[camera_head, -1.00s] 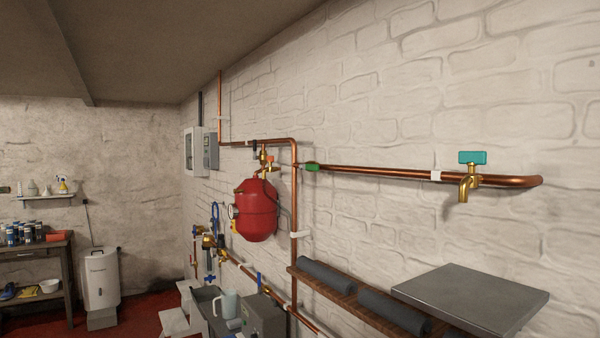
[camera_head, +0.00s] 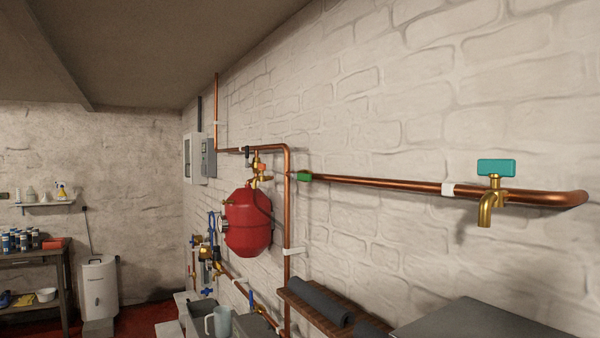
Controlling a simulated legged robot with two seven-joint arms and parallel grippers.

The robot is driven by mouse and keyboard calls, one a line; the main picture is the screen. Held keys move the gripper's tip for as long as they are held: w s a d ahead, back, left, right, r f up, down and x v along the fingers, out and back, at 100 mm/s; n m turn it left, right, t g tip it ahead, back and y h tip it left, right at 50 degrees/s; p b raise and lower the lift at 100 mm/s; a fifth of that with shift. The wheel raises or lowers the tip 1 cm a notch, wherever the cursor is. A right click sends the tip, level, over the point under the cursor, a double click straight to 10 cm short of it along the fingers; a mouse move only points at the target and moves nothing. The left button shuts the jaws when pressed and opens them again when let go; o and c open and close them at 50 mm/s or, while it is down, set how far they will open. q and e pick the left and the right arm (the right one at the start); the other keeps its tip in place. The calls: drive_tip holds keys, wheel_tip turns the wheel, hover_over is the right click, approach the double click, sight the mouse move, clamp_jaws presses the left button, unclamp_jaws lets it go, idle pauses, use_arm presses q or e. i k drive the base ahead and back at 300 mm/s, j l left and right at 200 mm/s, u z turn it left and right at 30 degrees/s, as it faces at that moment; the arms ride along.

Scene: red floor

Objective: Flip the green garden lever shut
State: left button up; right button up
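A green lever (camera_head: 304,176) sits on the copper pipe on the right wall, close to where the pipe meets the vertical copper run. It looks small from here, and I cannot tell whether it is open or shut. A teal handle (camera_head: 496,167) tops a brass tap (camera_head: 491,205) nearer to me on the same pipe. Neither of my grippers shows in the head view.
A red tank (camera_head: 248,222) hangs on the wall left of the vertical pipe. A shelf with dark rolls (camera_head: 322,302) and a grey flat top (camera_head: 470,325) stand along the wall below the pipe. A bench (camera_head: 45,262) and white bin (camera_head: 98,285) are at the far left.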

sight(300, 176)
drive_tip(key=i+j+z, duration=0.1)
drive_tip(key=i+j, duration=0.45)
drive_tip(key=j, duration=0.3)
drive_tip(key=i+j+z, duration=0.15)
drive_tip(key=i+j, duration=0.15)
drive_tip(key=j, duration=0.15)
